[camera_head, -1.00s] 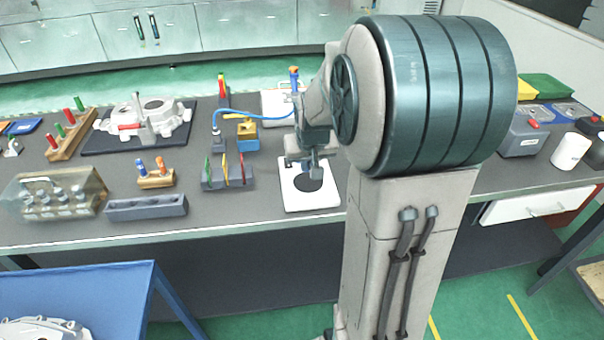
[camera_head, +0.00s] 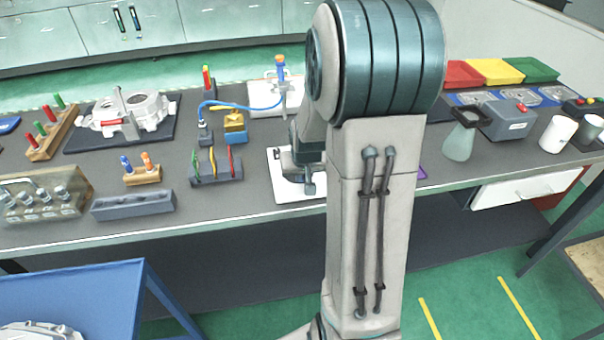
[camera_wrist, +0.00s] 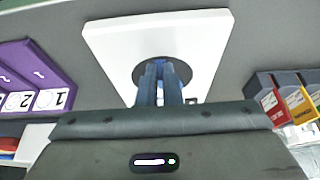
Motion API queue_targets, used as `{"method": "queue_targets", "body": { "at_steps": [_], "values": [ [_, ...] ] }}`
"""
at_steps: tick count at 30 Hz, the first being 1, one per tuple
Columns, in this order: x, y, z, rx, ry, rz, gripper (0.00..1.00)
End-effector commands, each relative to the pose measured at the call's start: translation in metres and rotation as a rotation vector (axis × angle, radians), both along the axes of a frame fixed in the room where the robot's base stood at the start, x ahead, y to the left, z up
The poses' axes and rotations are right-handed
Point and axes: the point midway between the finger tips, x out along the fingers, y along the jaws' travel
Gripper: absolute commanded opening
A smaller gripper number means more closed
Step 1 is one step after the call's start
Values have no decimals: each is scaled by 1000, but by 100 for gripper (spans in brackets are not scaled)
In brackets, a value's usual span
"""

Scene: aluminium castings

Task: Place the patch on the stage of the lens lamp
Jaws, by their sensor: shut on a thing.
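A white plate (camera_head: 284,193) with a round dark disc lies on the table in front of my arm, and I take it for the lens lamp's base. In the wrist view the white plate (camera_wrist: 115,50) fills the upper middle, with the dark disc (camera_wrist: 140,74), apparently the stage, under my fingertips. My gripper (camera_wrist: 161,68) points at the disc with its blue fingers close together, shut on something. The patch is not distinguishable; the fingers hide it. I cannot tell whether it touches the disc. In the head view my gripper (camera_head: 309,186) is over the plate, partly behind my arm.
A grey rack with coloured pieces (camera_head: 216,168) stands left of the plate. A blue cable and yellow block (camera_head: 235,127) are behind it. A purple board with numbered cards (camera_wrist: 35,75) is left in the wrist view; small bins (camera_wrist: 268,100) are at right.

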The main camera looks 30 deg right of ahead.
Motion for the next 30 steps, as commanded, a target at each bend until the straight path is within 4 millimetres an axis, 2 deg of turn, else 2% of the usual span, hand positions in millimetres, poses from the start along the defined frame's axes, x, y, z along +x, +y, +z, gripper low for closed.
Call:
{"method": "queue_targets", "body": {
  "at_steps": [8,9,10,11,22,26,30],
  "values": [
    [0,0,-6,0,0,0,0],
    [0,1,-4,1,0,0,16],
    [0,1,-4,1,1,0,25],
    [0,1,-4,1,1,0,27],
    [0,0,1,0,1,0,27],
    [-4,1,13,-1,-4,-1,27],
    [-12,4,35,-1,-5,0,27]
  ]
}}
